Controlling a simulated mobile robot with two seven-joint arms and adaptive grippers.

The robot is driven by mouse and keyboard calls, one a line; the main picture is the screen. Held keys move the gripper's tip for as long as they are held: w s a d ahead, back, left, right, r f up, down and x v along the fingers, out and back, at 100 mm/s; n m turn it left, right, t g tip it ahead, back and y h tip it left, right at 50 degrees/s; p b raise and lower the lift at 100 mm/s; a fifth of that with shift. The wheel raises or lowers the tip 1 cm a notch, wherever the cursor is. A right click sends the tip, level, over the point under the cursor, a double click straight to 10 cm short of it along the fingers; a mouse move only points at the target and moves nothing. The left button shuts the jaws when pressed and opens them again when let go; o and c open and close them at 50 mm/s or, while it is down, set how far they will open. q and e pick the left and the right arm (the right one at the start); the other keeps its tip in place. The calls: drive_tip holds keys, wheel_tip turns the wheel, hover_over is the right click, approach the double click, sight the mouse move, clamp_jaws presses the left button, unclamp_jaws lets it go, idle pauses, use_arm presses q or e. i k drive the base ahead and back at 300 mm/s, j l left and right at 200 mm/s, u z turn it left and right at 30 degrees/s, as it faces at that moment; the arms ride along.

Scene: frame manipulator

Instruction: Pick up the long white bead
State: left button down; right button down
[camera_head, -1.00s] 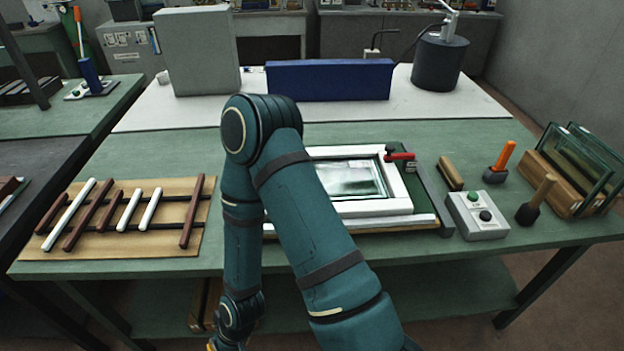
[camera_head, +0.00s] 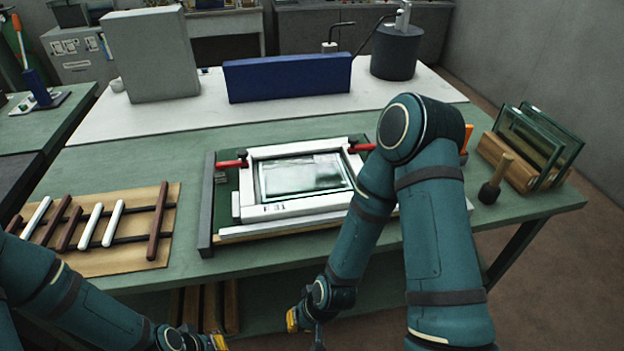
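A long white bead (camera_head: 36,217) lies at the left of a tan board (camera_head: 130,258), slanting across dark strips. Its lower end is close to my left arm. My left gripper (camera_head: 216,343) is at the bottom edge, well right of and in front of the board, mostly cut off. My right gripper (camera_head: 300,325) hangs in front of the table near the bottom middle. Neither gripper touches a bead; their finger openings are unclear.
A white frame (camera_head: 270,152) with a glass pane sits on a green fixture with red clamps (camera_head: 232,164) mid-table. Glass panes in a wooden rack (camera_head: 524,160) and a mallet (camera_head: 495,178) stand at right. A blue block (camera_head: 288,78) is behind.

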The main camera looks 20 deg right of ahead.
sight(29, 231)
drive_tip(key=z, duration=0.6)
drive_tip(key=u, duration=1.8)
